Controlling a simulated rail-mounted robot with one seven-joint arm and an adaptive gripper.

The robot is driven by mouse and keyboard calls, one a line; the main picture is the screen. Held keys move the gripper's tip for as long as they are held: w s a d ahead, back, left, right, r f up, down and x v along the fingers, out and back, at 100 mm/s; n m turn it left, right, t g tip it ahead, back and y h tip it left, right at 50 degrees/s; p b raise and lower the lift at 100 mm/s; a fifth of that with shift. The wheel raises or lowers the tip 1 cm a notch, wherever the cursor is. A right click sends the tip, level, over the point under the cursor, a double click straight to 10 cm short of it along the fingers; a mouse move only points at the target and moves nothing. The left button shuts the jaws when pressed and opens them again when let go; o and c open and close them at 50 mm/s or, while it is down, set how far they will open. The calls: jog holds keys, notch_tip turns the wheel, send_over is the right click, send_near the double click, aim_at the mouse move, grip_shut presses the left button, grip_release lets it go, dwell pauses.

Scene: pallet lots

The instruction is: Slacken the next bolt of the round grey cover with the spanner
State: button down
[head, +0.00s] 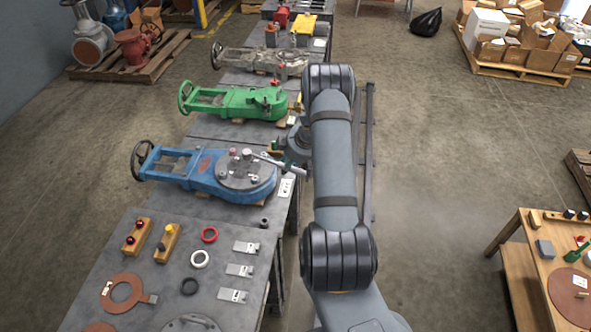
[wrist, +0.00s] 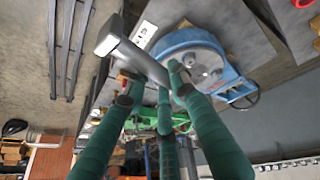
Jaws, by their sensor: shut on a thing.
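The round grey cover (head: 243,171) sits on top of the blue valve body (head: 200,168) on the bench. Small bolts or studs stand on it, too small to tell apart. My gripper (head: 290,155) is at the right edge of the cover, shut on the spanner (head: 270,160), whose shaft lies slanting over the cover's right rim. In the wrist view, my teal fingers (wrist: 154,84) close around the grey spanner (wrist: 138,62); its thick end points up and left. The cover (wrist: 203,66) shows just right of the fingers, partly hidden by them. I cannot tell whether the spanner sits on a bolt.
A green valve (head: 235,102) and a grey valve (head: 262,62) lie farther back. Nearer on the bench are red, white and black rings, metal tags (head: 240,270), two wooden blocks with knobs (head: 136,237) and a brown gasket (head: 122,294).

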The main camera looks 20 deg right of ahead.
jog(key=shift+s+d+f+n, duration=0.2)
jog(key=shift+d+f+n, duration=0.05)
jog(key=shift+d+f, duration=0.25)
jog(key=shift+s+d+f+n, duration=0.15)
jog(key=shift+d+f+n, duration=0.15)
jog(key=shift+d, duration=0.3)
notch_tip(320, 180, down, 6)
jog(key=b, duration=0.3)
jog(key=shift+d, duration=0.15)
jog(key=shift+s+p, duration=0.1)
jog(key=shift+p, duration=0.85)
dwell(1.4)
jog(key=shift+f+b, duration=0.75)
jog(key=shift+f, duration=0.45)
jog(key=shift+w+d+r+n+y+p, duration=0.2)
jog(key=shift+w+p, duration=0.15)
jog(key=shift+p, duration=0.5)
jog(key=shift+w+d+r+n+y+p, duration=0.15)
jog(key=shift+w+p, duration=0.15)
jog(key=shift+p, duration=0.55)
